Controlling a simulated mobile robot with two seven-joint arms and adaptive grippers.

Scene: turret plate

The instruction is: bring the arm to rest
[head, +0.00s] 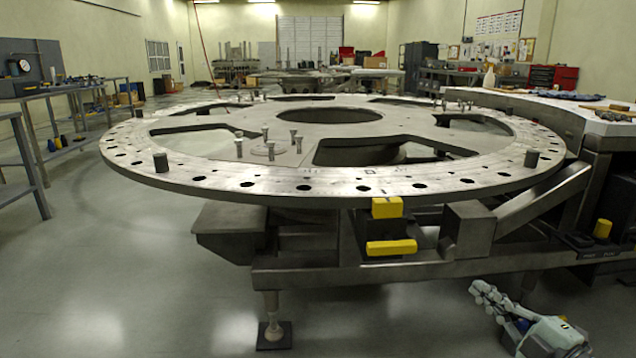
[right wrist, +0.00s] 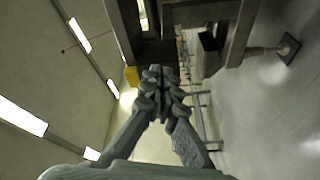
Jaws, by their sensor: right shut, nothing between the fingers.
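My right gripper (head: 480,287) shows at the lower right of the head view, below the frame of the turret plate and clear of it. Its pale grey arm comes up from the bottom edge. In the right wrist view the gripper (right wrist: 157,72) has its fingers together, with nothing between them. My left arm and gripper are not in view. The large round turret plate (head: 240,182), with holes around its rim and wide cut-outs, lies level on its steel frame.
The steel frame beam (head: 420,266) runs just above my right gripper. A support foot (head: 273,333) stands on the floor. Yellow blocks (head: 391,247) sit at the front of the frame. A bench (head: 560,108) stands at the right. Open floor (head: 130,280) lies at the left.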

